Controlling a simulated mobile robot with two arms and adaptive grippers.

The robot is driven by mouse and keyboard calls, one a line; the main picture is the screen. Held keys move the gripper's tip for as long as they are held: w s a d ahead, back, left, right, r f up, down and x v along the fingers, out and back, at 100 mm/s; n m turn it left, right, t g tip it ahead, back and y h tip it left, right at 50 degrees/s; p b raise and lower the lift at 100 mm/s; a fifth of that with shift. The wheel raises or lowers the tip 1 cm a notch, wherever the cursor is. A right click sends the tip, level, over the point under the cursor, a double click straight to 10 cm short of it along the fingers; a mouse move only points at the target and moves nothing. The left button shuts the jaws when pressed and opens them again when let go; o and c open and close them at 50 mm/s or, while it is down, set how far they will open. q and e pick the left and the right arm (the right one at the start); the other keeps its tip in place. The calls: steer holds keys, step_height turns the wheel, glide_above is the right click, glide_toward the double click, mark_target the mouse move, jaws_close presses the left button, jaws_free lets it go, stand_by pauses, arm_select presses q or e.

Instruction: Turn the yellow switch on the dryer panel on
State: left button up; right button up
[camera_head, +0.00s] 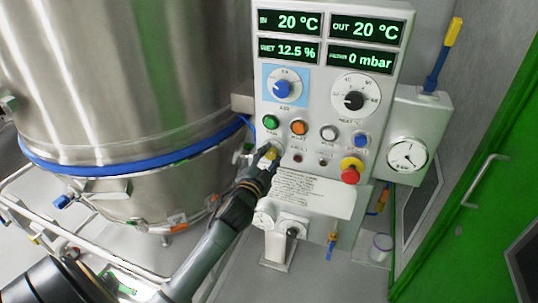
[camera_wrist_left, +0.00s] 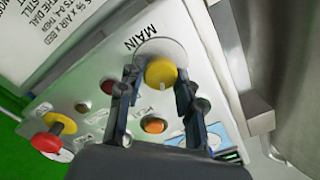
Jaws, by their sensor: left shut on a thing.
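The dryer panel (camera_head: 310,110) stands upright in the head view, with displays, dials and coloured buttons. The yellow switch (camera_wrist_left: 160,72) is a round yellow knob next to the word MAIN in the left wrist view. In the head view it shows as a small yellow patch (camera_head: 271,154) at the panel's lower left, partly hidden by my gripper. My left gripper (camera_head: 268,156) is shut on the yellow switch, and its fingers (camera_wrist_left: 158,88) lie on both sides of the knob. Which way the switch points is not clear. My right gripper is not in view.
Green (camera_head: 270,122), orange (camera_head: 299,127) and white (camera_head: 329,132) buttons sit just above the gripper. A red emergency knob on a yellow base (camera_head: 350,173) is to the right. A large steel vessel (camera_head: 130,80) stands left of the panel.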

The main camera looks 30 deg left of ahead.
arm_select(q)
steer(key=shift+m, duration=0.9)
steer(key=o, duration=1.2)
steer(key=shift+c, duration=0.2)
steer(key=v, duration=1.2)
